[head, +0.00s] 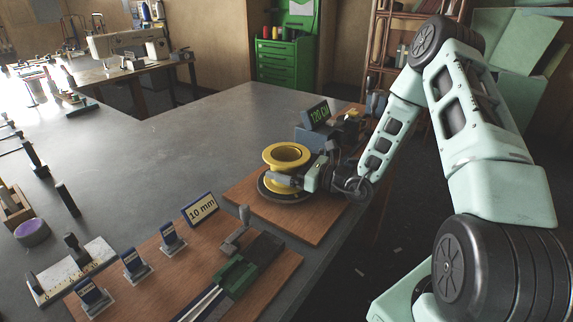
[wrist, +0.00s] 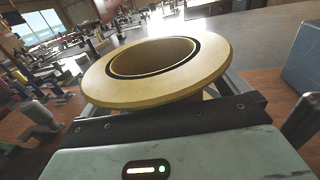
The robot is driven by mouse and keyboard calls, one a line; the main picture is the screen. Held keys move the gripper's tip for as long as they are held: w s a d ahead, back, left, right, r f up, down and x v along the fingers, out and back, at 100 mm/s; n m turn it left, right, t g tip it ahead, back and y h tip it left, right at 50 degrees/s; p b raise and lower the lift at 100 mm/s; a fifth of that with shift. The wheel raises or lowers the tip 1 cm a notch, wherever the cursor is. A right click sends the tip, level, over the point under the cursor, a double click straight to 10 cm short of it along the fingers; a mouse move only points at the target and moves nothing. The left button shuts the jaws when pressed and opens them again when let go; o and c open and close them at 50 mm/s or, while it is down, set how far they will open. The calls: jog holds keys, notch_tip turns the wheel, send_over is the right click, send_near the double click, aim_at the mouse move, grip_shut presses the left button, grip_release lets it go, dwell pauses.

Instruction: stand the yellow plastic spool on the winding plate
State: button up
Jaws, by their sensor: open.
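The yellow plastic spool (head: 286,160) stands upright on the black round winding plate (head: 267,188), on a wooden board. In the wrist view the spool's wide yellow flange (wrist: 215,68) fills the middle, just beyond my gripper's body. My gripper (head: 290,180) is at the spool's right side, low beside its barrel and under the top flange. The jaws are open; the fingers show only partly in the wrist view (wrist: 165,98), hidden by the flange. The spool's lower flange is mostly hidden by the gripper in the head view.
A device with a green lit display (head: 317,115) stands behind the spool on the same board (head: 308,228). A second board in front holds a "10 mm" sign (head: 201,208), small blue-labelled stands and a green tool (head: 240,271).

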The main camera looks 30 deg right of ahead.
jog(key=c, duration=1)
jog(key=shift+r, duration=0.15)
